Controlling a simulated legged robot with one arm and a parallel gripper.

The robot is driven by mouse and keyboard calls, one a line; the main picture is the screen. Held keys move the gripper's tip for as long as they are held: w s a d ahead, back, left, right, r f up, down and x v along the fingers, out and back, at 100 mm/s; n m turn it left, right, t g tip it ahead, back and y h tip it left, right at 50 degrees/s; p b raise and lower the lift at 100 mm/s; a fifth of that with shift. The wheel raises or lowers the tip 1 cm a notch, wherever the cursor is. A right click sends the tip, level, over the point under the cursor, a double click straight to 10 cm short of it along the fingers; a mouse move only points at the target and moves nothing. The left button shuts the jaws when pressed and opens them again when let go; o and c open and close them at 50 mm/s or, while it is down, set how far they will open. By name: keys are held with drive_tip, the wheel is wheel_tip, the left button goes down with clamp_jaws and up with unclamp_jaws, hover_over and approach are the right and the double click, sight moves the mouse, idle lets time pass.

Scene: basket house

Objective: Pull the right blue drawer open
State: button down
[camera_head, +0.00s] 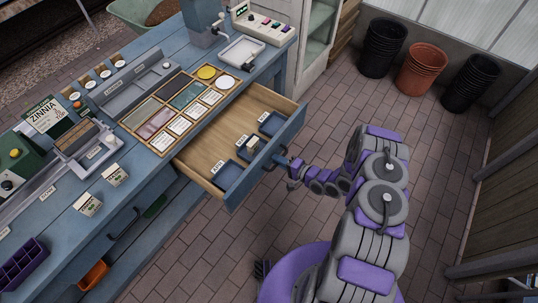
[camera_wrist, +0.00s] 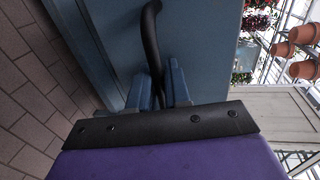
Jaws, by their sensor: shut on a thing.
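The right blue drawer (camera_head: 292,133) stands pulled well out of the blue workbench, its wooden inside showing. Blue trays with small labels (camera_head: 228,174) lie in it. My gripper (camera_head: 282,160) is at the middle of the drawer front, at its dark handle. In the wrist view the dark curved handle (camera_wrist: 151,40) runs down between the two blue fingers of my gripper (camera_wrist: 160,88), which are shut on it. The drawer front (camera_wrist: 200,45) fills much of that view. The exact contact points of the fingers are partly hidden.
The blue workbench (camera_head: 62,190) carries a seed display, label trays and a machine. Another drawer handle (camera_head: 124,225) is on its front at left. Stacked black and terracotta pots (camera_head: 421,70) stand by the far wall. The brick floor (camera_head: 300,235) around my arm is mostly clear.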

drive_tip(key=shift+s+d+f, duration=0.15)
drive_tip(key=shift+s+d, duration=0.55)
drive_tip(key=shift+d, duration=0.25)
drive_tip(key=c, duration=1.3)
unclamp_jaws()
drive_tip(key=shift+w, duration=0.1)
drive_tip(key=shift+o, duration=0.2)
drive_tip(key=shift+a, duration=0.1)
drive_tip(key=p+v, duration=0.2)
drive_tip(key=v, duration=1.5)
drive_tip(key=shift+d, duration=0.3)
